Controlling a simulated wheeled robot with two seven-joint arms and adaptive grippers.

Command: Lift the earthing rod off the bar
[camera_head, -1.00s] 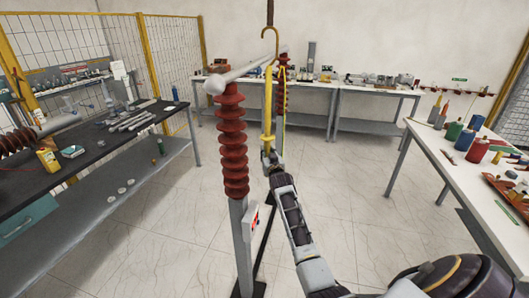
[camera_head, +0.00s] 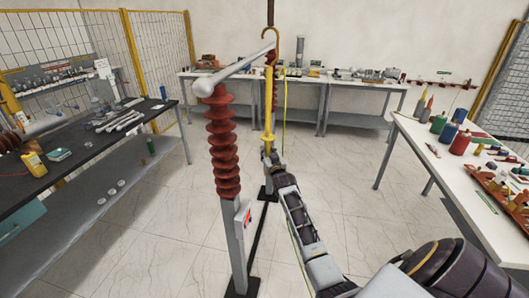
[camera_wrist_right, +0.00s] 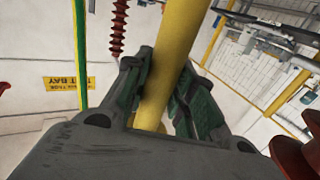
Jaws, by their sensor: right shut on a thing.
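The bar's near end rests on a ribbed red-brown insulator (camera_head: 222,145). My right gripper (camera_head: 270,158) is shut on the lower part of the rod. In the right wrist view, the yellow rod (camera_wrist_right: 176,45) passes between the green finger pads of the gripper (camera_wrist_right: 165,98). My left gripper is out of view.
A yellow-green cable (camera_head: 285,110) hangs beside the rod. A second insulator (camera_head: 274,80) stands behind it. A dark bench (camera_head: 75,160) is at left, a white table (camera_head: 425,150) with bottles at right.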

